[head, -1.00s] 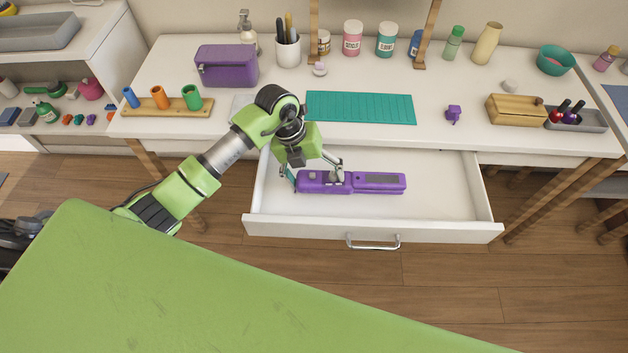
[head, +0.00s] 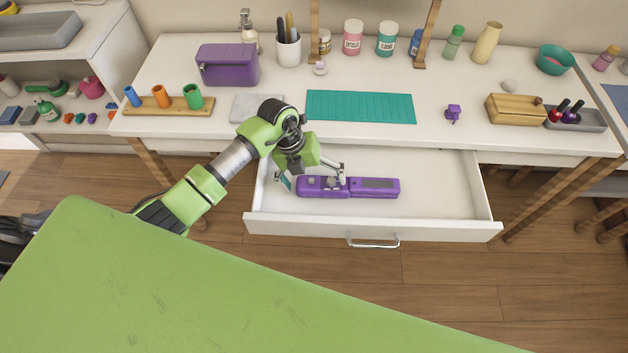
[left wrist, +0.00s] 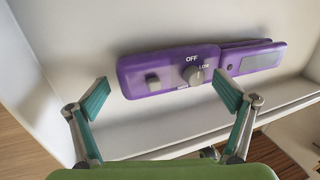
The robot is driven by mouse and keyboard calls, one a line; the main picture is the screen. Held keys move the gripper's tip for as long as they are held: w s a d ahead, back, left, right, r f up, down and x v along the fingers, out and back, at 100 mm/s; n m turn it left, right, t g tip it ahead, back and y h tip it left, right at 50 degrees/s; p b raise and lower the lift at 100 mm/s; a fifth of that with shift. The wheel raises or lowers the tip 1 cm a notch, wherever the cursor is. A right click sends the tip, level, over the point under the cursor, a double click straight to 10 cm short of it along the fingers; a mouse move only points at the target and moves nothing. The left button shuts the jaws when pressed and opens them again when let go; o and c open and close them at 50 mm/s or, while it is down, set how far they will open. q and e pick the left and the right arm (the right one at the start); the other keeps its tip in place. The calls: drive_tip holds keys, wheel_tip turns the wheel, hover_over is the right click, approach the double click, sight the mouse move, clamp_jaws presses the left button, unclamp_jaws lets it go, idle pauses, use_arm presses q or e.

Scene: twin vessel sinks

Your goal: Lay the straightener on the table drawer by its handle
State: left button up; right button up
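The purple straightener (head: 375,188) lies flat in the open white drawer (head: 445,205), toward its left side, its long side roughly along the drawer front. In the left wrist view its handle (left wrist: 168,82) shows a grey switch and a dial marked OFF and LOW; the plates' end points right. My left gripper (head: 314,177) is over the handle end. In the left wrist view its teal-padded fingers (left wrist: 162,98) are spread wide, with nothing gripped between them. The handle is just beyond the fingertips; whether a finger touches it, I cannot tell. My right gripper is not in view.
The drawer's right half is empty. Its front wall has a metal handle (head: 373,241). On the tabletop above are a teal mat (head: 360,107), a purple case (head: 228,66), a rack with coloured cups (head: 168,105), a wooden box (head: 516,110) and several jars along the back.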

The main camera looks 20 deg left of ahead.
use_arm(q)
drive_tip(key=shift+r, duration=0.1)
drive_tip(key=w+v, duration=0.1)
drive_tip(key=v, duration=1.1)
drive_tip(key=shift+s, duration=0.45)
